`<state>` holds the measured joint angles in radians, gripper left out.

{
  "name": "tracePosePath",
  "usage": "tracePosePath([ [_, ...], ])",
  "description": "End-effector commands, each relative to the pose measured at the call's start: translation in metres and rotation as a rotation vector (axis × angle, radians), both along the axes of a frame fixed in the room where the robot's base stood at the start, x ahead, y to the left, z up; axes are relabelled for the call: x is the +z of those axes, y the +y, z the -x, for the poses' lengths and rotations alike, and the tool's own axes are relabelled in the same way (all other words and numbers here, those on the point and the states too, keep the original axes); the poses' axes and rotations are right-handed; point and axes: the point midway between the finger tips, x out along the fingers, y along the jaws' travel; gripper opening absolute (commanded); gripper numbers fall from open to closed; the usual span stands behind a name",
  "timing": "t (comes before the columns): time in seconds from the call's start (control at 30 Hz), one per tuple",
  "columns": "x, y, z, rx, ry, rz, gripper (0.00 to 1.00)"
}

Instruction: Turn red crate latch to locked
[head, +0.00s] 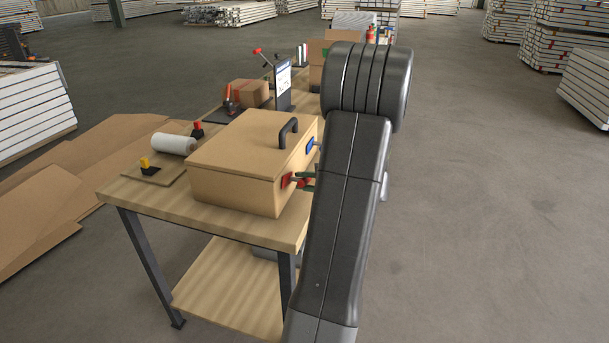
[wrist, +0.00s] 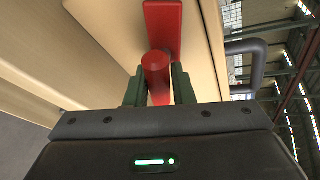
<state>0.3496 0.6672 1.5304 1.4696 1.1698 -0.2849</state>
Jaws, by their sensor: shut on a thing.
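The wooden crate (head: 235,188) stands closed on the workbench, with a black handle (head: 288,132) on its lid. The red crate latch (head: 287,181) is on the crate's right-hand side, near the front corner. A blue latch (head: 310,144) is farther back on the same side. My gripper (head: 307,181) is at the red latch, its green fingers beside it. In the wrist view, my gripper (wrist: 158,88) is shut on the red latch's round-ended lever (wrist: 155,62), one finger on each side. The red plate (wrist: 163,25) shows behind it. The fingertips' contact is partly hidden.
The workbench (head: 150,195) also holds a white roll (head: 173,144), a yellow-topped piece (head: 145,163), a red-topped piece (head: 197,128) and a cardboard box (head: 249,93). Flat cardboard (head: 75,165) lies on the floor at left.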

Motion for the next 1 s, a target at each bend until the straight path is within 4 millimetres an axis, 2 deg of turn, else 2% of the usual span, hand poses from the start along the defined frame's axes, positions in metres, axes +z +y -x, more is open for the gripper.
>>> tracePosePath([
  [1.0, 0.0003, 0.0001, 0.0019, 0.005, 0.912, -0.291, 0.00],
])
